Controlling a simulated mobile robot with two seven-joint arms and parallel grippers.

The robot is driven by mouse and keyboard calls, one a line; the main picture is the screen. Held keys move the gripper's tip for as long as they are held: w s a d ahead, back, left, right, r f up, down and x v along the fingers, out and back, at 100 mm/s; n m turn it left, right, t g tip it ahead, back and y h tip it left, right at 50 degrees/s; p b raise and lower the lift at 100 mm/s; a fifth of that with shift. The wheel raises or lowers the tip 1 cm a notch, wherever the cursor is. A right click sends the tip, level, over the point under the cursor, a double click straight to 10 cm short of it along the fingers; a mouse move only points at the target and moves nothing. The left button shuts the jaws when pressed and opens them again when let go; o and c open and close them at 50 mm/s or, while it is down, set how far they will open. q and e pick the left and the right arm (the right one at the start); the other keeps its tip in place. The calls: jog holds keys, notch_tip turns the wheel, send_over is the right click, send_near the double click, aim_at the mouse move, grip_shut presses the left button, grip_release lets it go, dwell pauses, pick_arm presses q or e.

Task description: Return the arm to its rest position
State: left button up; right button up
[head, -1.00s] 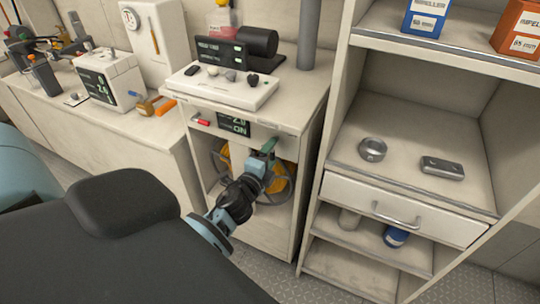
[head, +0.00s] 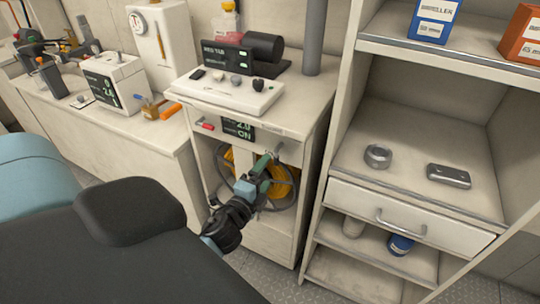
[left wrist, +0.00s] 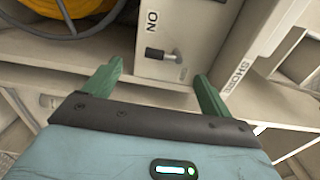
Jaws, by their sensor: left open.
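My left gripper (head: 262,165) is in front of the open cabinet bay below the white panel. In the left wrist view its two green fingers (left wrist: 158,85) stand apart with nothing between them. A display reading "ON" (head: 238,130) is on the cabinet front just above the gripper in the head view. My right gripper is not in view.
A yellow reel (head: 282,182) sits inside the bay behind the gripper. A workbench (head: 140,128) with tools runs left. The floor (head: 285,282) in front is clear.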

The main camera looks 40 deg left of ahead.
pick_arm(q)
jog(key=shift+v, duration=0.75)
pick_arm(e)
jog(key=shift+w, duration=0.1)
pick_arm(q)
jog(key=s+d+f+n+g+h+p, duration=0.2)
jog(key=s+d+f+n+g, duration=0.1)
jog(key=s, duration=0.7)
jog(key=s+d+f+n+g+h+p, duration=0.2)
jog(key=s+d+f+n+g, duration=0.1)
jog(key=s+d+f+n, duration=0.3)
jog(key=s+d+f+n+g+h+p, duration=0.2)
jog(key=s+d+f+n, duration=0.2)
jog(key=s, duration=0.9)
jog(key=d+f, duration=0.1)
jog(key=d, duration=0.2)
jog(key=shift+s+d+g, duration=0.2)
jog(key=shift+s+g, duration=0.1)
jog(key=shift+g, duration=0.1)
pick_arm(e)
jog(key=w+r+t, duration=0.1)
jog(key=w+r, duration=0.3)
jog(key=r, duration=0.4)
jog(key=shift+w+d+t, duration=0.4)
